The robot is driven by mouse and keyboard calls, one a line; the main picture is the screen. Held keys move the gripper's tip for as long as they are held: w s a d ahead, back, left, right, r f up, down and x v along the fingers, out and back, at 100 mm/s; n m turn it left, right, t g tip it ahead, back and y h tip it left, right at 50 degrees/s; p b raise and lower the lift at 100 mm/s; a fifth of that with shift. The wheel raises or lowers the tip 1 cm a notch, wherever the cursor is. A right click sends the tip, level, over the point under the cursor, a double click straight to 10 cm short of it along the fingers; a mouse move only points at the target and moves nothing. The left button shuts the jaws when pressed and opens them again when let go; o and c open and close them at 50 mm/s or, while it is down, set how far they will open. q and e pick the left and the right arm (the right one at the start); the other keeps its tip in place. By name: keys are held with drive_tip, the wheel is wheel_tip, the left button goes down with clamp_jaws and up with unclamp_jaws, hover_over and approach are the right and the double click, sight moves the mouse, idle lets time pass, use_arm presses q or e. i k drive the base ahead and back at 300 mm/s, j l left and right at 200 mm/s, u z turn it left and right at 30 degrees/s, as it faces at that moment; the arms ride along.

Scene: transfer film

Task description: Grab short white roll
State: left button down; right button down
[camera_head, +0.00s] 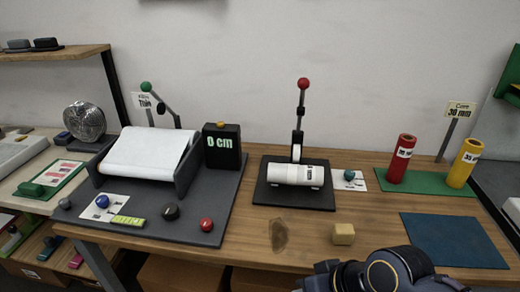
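A short white roll (291,174) with a small dark-printed label lies on its side on a black stand (317,199), in front of an upright post with a red knob. A wider white roll or sheet (140,154) sits in a dark cradle at the left. A dark part of my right arm (385,272) with a gold ring shows at the bottom edge, in front of the stand and apart from the roll. Its gripper fingers are not visible. My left gripper is out of view.
A black box reading "0 cm" (222,147) stands left of the roll. Red (400,160) and yellow (464,163) tubes stand on a green mat at the right. A yellowish block (343,234) and a brownish flat piece (279,235) lie in front. The blue mat (454,240) is bare.

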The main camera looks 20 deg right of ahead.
sight(288, 174)
drive_tip(key=l+u, duration=0.25)
drive_tip(key=k+l+u, duration=0.25)
drive_tip(key=l, duration=0.2)
drive_tip(key=l+u, duration=0.3)
drive_tip(key=k+l+u, duration=0.25)
drive_tip(key=i+l, duration=0.1)
